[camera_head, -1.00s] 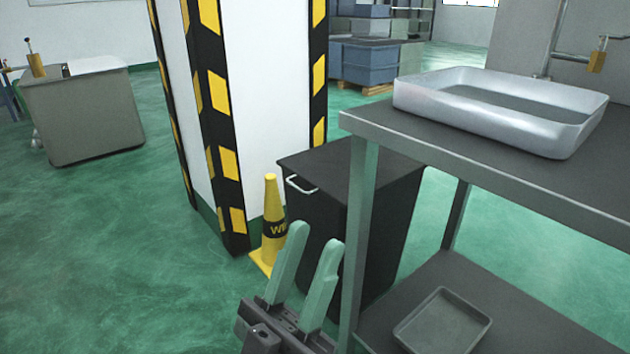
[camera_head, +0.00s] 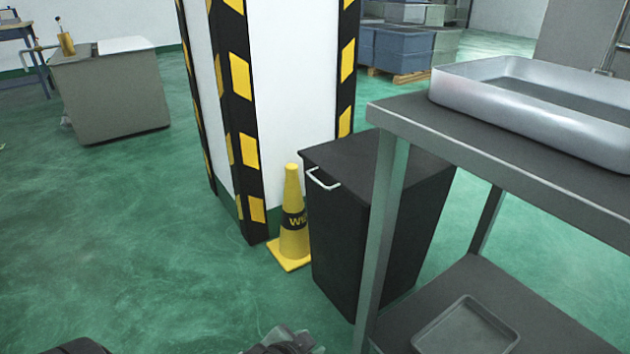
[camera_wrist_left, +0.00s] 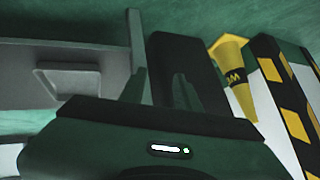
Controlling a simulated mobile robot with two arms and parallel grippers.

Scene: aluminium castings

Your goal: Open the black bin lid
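The black bin (camera_head: 335,245) stands on the floor between the pillar and the metal table. Its flat black lid (camera_head: 375,152) lies closed on top, with a pale handle (camera_head: 323,181) at the near left edge. The table leg stands in front of part of the bin. My left gripper (camera_head: 290,340) shows only partly at the bottom edge of the head view, below and apart from the bin. In the left wrist view, its two fingers (camera_wrist_left: 158,88) are spread and empty, with the bin (camera_wrist_left: 183,55) beyond them. My right gripper is not in view.
A yellow cone (camera_head: 292,225) stands close to the bin's left side, by the striped pillar (camera_head: 240,120). The metal table (camera_head: 415,118) at right carries a large tray (camera_head: 480,92), with a smaller tray (camera_head: 465,330) on its lower shelf. Green floor (camera_head: 130,230) at left is clear.

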